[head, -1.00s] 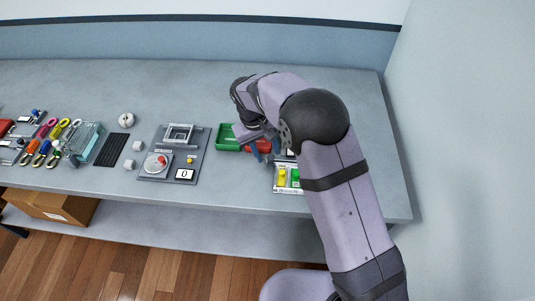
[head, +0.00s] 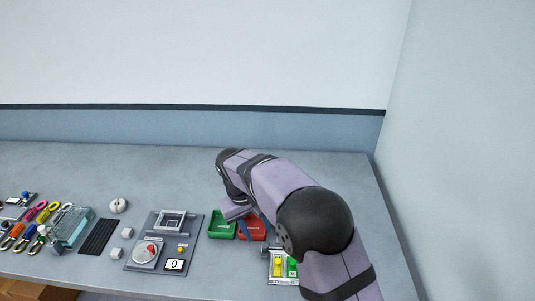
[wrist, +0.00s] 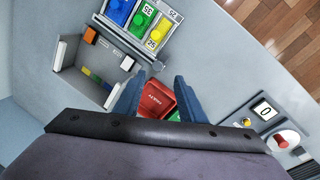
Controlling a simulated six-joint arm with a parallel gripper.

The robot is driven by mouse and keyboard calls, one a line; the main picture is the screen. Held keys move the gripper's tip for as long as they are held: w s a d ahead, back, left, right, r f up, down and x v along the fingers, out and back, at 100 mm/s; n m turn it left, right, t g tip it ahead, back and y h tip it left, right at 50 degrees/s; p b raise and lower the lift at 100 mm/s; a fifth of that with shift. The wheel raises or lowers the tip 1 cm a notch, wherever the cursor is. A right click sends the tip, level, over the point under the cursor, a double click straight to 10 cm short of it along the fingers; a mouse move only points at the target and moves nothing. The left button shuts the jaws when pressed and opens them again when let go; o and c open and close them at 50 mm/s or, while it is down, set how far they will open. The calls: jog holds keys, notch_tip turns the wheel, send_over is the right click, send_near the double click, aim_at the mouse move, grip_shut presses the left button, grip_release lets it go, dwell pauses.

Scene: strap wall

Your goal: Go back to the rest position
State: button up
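My gripper (head: 246,229) is above the table at the green tray (head: 222,227) and the red tray (head: 253,231), partly hidden by my arm in the head view. In the wrist view my gripper (wrist: 156,84) has its two blue fingers spread apart. Nothing is held between them. The red tray (wrist: 157,99) shows in the gap, below the fingers. A little of the green tray shows beyond it, mostly hidden by my wrist.
A panel (head: 198,251) with a red knob and a display reading 0 is left of the trays. A rack (wrist: 152,40) holds blue, green and yellow pieces. A grey open box (wrist: 84,78) is beside it. Several coloured clips (head: 38,236) lie far left. The back tabletop is clear.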

jog(key=s+d+r+m+g+y, duration=0.1)
jog(key=s+d, duration=0.3)
jog(key=d, duration=0.2)
jog(key=s+d+m, duration=0.1)
jog(key=s+d, duration=0.3)
jog(key=d, duration=0.3)
jog(key=s+d+f+m, duration=0.1)
jog(key=s+d, duration=0.3)
jog(key=s, duration=0.3)
jog(key=s+d+f+m+y, duration=0.1)
jog(key=s+d, duration=0.3)
jog(key=s, duration=0.4)
jog(key=shift+d+f+m, duration=0.15)
jog(key=shift+f+m, duration=0.15)
jog(key=shift+m, duration=0.4)
